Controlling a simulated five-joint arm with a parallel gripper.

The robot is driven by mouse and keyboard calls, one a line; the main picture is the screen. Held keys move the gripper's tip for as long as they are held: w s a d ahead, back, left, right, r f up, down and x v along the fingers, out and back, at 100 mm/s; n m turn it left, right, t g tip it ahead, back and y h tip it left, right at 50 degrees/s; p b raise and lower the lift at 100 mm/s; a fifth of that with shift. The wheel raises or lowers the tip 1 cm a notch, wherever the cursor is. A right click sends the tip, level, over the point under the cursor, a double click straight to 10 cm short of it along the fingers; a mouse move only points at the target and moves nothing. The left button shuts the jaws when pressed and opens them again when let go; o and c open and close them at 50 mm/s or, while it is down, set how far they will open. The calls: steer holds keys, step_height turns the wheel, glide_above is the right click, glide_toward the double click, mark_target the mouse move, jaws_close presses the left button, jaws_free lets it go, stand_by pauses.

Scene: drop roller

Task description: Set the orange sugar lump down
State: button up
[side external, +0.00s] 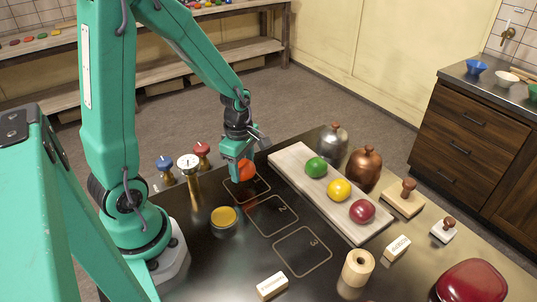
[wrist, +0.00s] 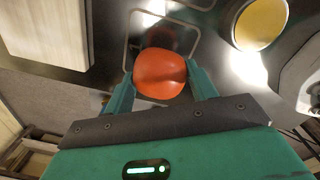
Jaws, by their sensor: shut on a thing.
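The orange lump (side external: 246,171) is held in my gripper (side external: 241,172), low over the outlined square at the far end of a row of squares on the dark table. In the wrist view the orange lump (wrist: 160,73) sits between both fingers of my gripper (wrist: 160,80), which press its sides. A dark reflection shows on the table beside it within the outline. The lump looks a little above the table; the fingers hide part of it in the side view, so the gap is hard to judge.
A pale board (side external: 297,167) carries green (side external: 316,167), yellow (side external: 339,190) and red (side external: 362,211) lumps. A yellow-topped tin (side external: 223,217) stands near the squares. A gauge (side external: 189,163) and knobbed pieces stand left. The squares marked 2 (side external: 272,216) and 3 (side external: 302,251) are empty.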

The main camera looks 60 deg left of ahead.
mark_target(243, 176)
steer(key=shift+f, duration=2)
steer(key=shift+f, duration=0.1)
steer(key=o, duration=1)
steer(key=shift+o, duration=0.2)
steer(key=shift+s+r, duration=0.2)
steer(key=shift+r, duration=5.95)
